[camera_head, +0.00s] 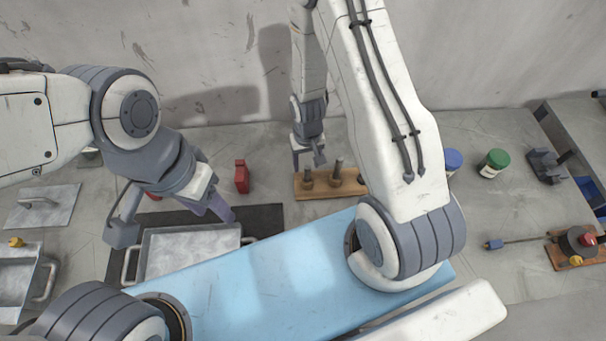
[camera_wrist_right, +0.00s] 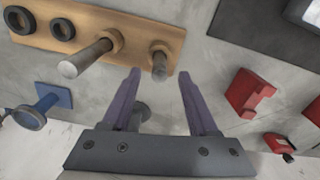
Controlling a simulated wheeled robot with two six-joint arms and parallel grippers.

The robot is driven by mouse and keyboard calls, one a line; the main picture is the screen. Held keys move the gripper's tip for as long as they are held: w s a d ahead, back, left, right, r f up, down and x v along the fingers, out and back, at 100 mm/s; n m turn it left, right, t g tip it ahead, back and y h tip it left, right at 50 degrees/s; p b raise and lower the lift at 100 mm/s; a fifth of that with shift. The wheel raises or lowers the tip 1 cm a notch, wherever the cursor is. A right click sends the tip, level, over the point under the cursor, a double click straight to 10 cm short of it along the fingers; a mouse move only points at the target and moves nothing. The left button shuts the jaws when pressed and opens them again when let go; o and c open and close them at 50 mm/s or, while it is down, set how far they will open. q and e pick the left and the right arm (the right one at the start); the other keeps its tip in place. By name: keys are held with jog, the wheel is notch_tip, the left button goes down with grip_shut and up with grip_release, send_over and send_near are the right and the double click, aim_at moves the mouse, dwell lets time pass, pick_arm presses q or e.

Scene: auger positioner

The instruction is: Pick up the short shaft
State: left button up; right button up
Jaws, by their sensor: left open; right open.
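The short shaft (camera_wrist_right: 159,66) is a grey peg standing on a wooden board, in line with the gap between my right gripper's fingers in the right wrist view. In the head view the short shaft (camera_head: 307,181) is just below my right gripper (camera_head: 309,160). My right gripper (camera_wrist_right: 159,76) is open and empty, its fingertips close to the shaft; contact cannot be told. A longer shaft (camera_wrist_right: 86,58) stands beside it on the same board (camera_wrist_right: 65,33). My left gripper (camera_head: 172,220) is open above a metal tray at the left.
The metal tray (camera_head: 190,232) lies on a dark mat (camera_head: 262,218). A red block (camera_head: 241,177) stands left of the board. A light blue surface (camera_head: 270,275) spans the front. Green (camera_head: 495,160) and blue (camera_head: 453,158) lidded jars stand at the right. A wall closes the back.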

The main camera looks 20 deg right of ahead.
aim_at(307, 172)
jog(key=shift+s+f, duration=0.1)
jog(key=shift+f, duration=0.35)
notch_tip(307, 172, down, 4)
jog(key=b, duration=0.3)
jog(key=shift+f, duration=0.2)
jog(key=shift+r, duration=0.1)
grip_shut()
dwell(0.7)
